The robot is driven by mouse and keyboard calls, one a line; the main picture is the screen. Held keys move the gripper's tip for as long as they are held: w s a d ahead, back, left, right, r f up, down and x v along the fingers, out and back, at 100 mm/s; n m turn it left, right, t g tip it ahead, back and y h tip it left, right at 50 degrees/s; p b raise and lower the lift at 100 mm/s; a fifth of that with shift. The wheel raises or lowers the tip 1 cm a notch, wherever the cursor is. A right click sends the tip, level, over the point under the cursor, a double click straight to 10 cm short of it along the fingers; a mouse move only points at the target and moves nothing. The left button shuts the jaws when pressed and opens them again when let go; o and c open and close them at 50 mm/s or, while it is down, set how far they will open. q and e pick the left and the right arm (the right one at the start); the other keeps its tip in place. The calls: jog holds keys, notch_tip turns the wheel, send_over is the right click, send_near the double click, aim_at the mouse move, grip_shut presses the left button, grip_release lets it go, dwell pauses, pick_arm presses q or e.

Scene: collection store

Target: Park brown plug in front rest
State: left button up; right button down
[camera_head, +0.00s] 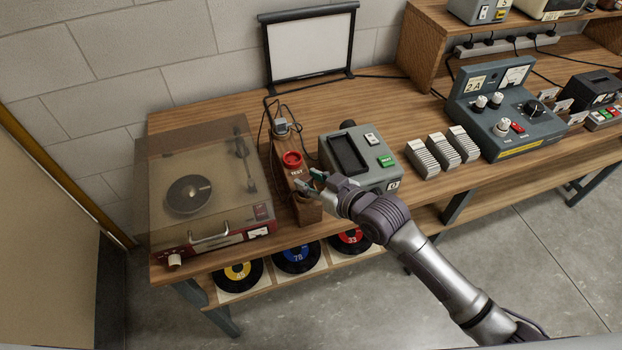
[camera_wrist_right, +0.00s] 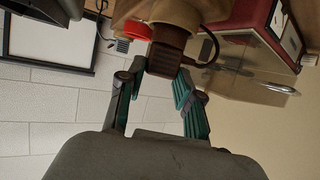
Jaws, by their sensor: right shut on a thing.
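My right gripper (camera_head: 310,182) is above the front end of a narrow wooden stand (camera_head: 308,213), just in front of a red TEST button (camera_head: 292,158). In the right wrist view my right gripper (camera_wrist_right: 163,88) has its green-padded fingers closed on the brown plug (camera_wrist_right: 168,50), which has a dark cable. The plug is against or very near the wooden stand (camera_wrist_right: 170,14); I cannot tell whether it is seated in the front rest. In the head view the gripper mostly hides the plug. My left gripper is not in view.
A grey plug (camera_head: 282,127) sits at the stand's back end. A record player (camera_head: 200,185) with a clear lid stands to the left. A grey device (camera_head: 358,157) with a dark screen stands close on the right. Records (camera_head: 238,273) lie on the shelf below the bench's front edge.

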jog(key=shift+f+b, duration=0.45)
jog(key=shift+f, duration=0.2)
dwell(0.3)
jog(key=c, duration=1.1)
grip_release()
jog(key=shift+o, duration=0.2)
jog(key=shift+s+d+r+p, duration=0.35)
jog(key=shift+s+p, duration=0.05)
jog(key=shift+p, duration=0.25)
jog(key=p+v, duration=0.6)
jog(key=v, duration=0.4)
jog(key=shift+a, duration=0.1)
